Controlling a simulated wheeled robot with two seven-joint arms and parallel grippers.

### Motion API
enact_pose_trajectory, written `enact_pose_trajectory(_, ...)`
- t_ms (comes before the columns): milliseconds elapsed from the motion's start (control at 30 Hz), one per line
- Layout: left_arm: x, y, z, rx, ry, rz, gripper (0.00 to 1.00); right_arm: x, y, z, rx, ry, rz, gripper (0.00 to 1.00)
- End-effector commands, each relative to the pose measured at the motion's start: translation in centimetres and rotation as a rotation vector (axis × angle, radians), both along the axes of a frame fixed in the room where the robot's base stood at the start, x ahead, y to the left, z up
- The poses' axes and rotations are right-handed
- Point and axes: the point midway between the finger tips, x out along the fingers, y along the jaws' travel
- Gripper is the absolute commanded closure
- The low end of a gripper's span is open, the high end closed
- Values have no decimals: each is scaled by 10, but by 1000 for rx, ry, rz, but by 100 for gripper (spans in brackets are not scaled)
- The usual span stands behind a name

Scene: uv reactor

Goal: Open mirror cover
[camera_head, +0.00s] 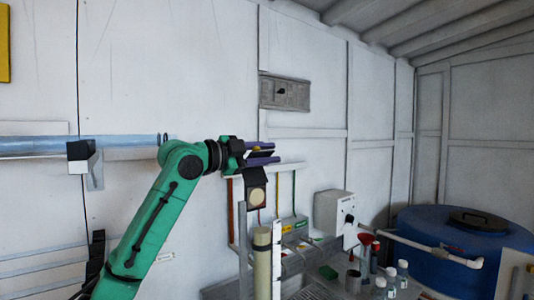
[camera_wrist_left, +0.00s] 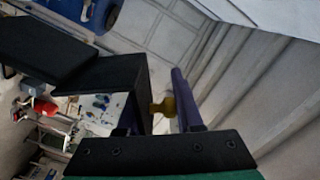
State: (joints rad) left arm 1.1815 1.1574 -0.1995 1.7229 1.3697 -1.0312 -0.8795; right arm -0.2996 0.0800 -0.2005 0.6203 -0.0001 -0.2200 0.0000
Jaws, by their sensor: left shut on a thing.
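My left gripper (camera_head: 270,153), with purple fingers, is shut at the black mirror cover (camera_wrist_left: 122,82), beside the white wall in the head view. In the left wrist view the cover is a dark panel with a small yellow knob (camera_wrist_left: 162,106) on its face. In the head view a dark housing (camera_head: 255,178) with a pale round face sits just below the fingers. My right gripper is not in view.
A grey vertical post and a beige cylinder (camera_head: 262,262) stand below the housing. A white box with a black knob (camera_head: 331,211), several bottles and a red funnel (camera_head: 365,239) are to the right. A blue barrel (camera_head: 445,245) stands farther right. A blue pipe (camera_head: 70,145) runs along the left wall.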

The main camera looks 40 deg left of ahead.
Motion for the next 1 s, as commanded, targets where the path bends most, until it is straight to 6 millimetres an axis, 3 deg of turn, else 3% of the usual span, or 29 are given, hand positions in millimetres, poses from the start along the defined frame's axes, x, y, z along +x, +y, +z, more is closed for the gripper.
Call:
enact_pose_trajectory(33, -4, 1, 9, -3, -23, 2, 100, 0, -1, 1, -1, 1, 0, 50)
enact_pose_trajectory(700, -4, 2, 10, 1, -26, 5, 100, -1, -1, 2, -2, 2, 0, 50)
enact_pose_trajectory(1000, -9, -16, 8, 261, -104, 7, 100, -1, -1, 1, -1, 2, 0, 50)
